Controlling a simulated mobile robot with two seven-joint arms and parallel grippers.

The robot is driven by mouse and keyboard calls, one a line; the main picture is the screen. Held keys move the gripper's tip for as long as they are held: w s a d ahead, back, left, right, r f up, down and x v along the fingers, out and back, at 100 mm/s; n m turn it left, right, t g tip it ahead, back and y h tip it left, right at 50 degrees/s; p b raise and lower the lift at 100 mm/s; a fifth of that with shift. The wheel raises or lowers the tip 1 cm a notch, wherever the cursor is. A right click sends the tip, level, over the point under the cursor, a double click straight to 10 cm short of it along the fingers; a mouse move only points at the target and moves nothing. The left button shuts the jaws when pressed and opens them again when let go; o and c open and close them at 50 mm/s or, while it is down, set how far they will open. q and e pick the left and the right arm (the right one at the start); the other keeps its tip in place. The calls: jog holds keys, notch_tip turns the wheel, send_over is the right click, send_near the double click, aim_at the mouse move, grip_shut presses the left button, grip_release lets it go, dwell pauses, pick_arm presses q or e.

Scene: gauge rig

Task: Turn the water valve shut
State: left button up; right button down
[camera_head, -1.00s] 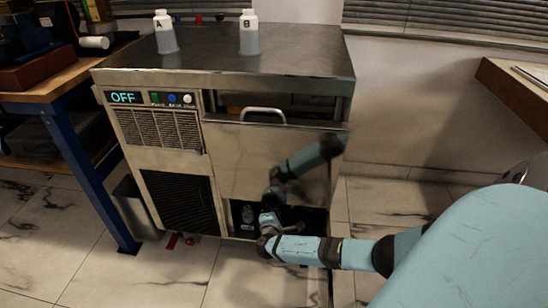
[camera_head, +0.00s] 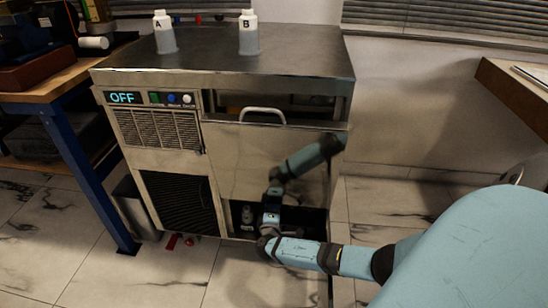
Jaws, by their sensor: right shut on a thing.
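The machine is a steel cabinet (camera_head: 255,165) with a dark low opening (camera_head: 235,228) at its lower right front. My right arm comes in from the right, and my right gripper (camera_head: 270,207) reaches into this opening. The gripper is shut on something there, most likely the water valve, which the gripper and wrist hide. A small grey fitting (camera_head: 247,215) shows just left of the gripper inside the opening; I cannot tell exactly what it is. My left gripper is not in view.
Bottles A (camera_head: 165,34) and B (camera_head: 249,34) stand on the cabinet top. The panel display (camera_head: 124,97) reads OFF. The door handle (camera_head: 263,112) is above the opening. A blue-legged workbench (camera_head: 75,170) is at left; a wooden surface is at right. Small red items (camera_head: 172,241) lie on the floor.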

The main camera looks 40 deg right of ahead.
jog(key=shift+a, duration=0.1)
jog(key=c, duration=1.3)
grip_release()
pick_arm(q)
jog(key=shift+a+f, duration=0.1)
pick_arm(e)
jog(key=shift+o, duration=1.1)
pick_arm(q)
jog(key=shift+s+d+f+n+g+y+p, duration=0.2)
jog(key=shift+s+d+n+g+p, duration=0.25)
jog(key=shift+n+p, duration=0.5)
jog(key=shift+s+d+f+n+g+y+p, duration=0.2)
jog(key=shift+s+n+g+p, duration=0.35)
jog(key=shift+p, duration=0.75)
pick_arm(e)
jog(key=v, duration=1.3)
jog(key=shift+s+a, duration=0.25)
jog(key=shift+a, duration=0.05)
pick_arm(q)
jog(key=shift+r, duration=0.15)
